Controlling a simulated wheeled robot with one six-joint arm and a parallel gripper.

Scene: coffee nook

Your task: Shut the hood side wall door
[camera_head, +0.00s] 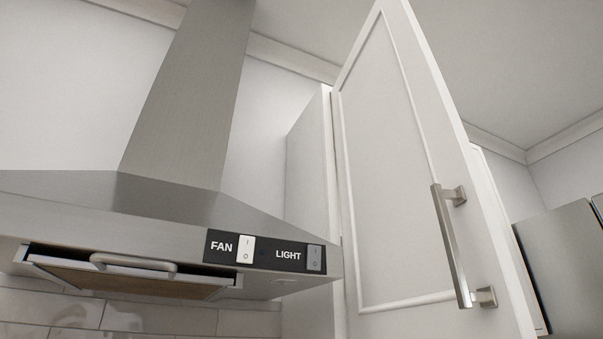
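A white panelled cabinet door (388,170) stands open to the right of the range hood, swung out toward me from its left edge. A metal bar handle (450,245) is fixed upright near the door's right edge. The cabinet's white side wall (309,165) shows between the hood and the door. The steel range hood (185,215) fills the left side. The cabinet's inside is hidden behind the door. My gripper is not in view.
The hood's front panel carries a fan switch (245,249) and a light switch (314,258). A filter handle (133,264) shows under the hood. A steel appliance (562,265) stands at the far right. White tiles (150,318) cover the wall below the hood.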

